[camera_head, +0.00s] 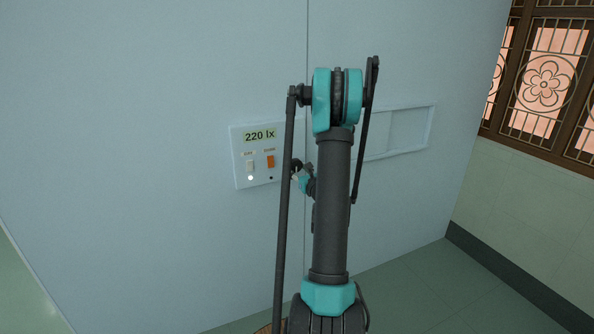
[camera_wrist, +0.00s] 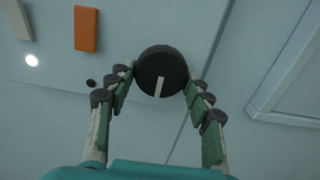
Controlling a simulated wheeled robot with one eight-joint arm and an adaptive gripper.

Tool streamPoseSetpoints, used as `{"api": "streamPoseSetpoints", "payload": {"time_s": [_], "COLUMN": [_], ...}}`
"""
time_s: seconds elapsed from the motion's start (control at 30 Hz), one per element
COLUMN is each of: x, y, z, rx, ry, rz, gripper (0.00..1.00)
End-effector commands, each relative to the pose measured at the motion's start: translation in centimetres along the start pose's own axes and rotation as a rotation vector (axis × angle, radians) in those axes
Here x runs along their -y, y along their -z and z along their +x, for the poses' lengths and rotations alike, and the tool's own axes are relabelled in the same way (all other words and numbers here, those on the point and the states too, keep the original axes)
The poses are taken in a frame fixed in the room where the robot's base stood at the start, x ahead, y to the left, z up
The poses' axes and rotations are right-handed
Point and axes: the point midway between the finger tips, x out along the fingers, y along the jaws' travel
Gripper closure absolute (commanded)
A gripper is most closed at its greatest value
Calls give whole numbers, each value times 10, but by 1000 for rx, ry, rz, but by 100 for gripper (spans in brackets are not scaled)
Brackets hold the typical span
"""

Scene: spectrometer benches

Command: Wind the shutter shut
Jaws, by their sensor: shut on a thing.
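A dark round knob (camera_wrist: 162,68) with a pale pointer line sits on the wall panel in the wrist view. My gripper (camera_wrist: 160,82) has its two green-padded fingers on either side of the knob, shut on it. The pointer line runs down and slightly left in that view. In the head view my gripper (camera_head: 300,176) is small and partly hidden behind my arm, at the panel's right side. The shutter (camera_head: 407,131) seems to be the pale panel in a framed wall opening right of my arm; the arm hides the opening's left part.
The control panel (camera_head: 240,172) carries a display reading 220 lx, a pale switch (camera_head: 250,167) and an orange switch (camera_head: 270,162). A white light glows below the pale switch. A latticed window (camera_head: 545,85) is at the far right. Floor at the right is clear.

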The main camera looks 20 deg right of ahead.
Motion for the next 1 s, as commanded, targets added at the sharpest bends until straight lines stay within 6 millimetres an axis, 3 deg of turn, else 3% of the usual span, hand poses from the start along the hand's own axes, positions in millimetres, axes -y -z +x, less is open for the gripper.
{"api": "streamPoseSetpoints", "payload": {"time_s": [0.03, 0.2, 0.63, 1.0], "x": [0, 0, 0, -1], "y": [0, 0, -8, -57], "z": [0, 0, 0, 0], "rx": [0, 0, 0, 0], "ry": [0, 0, 0, 0], "rz": [1, 1, 0, 0], "gripper": [48, 29, 29, 29]}}
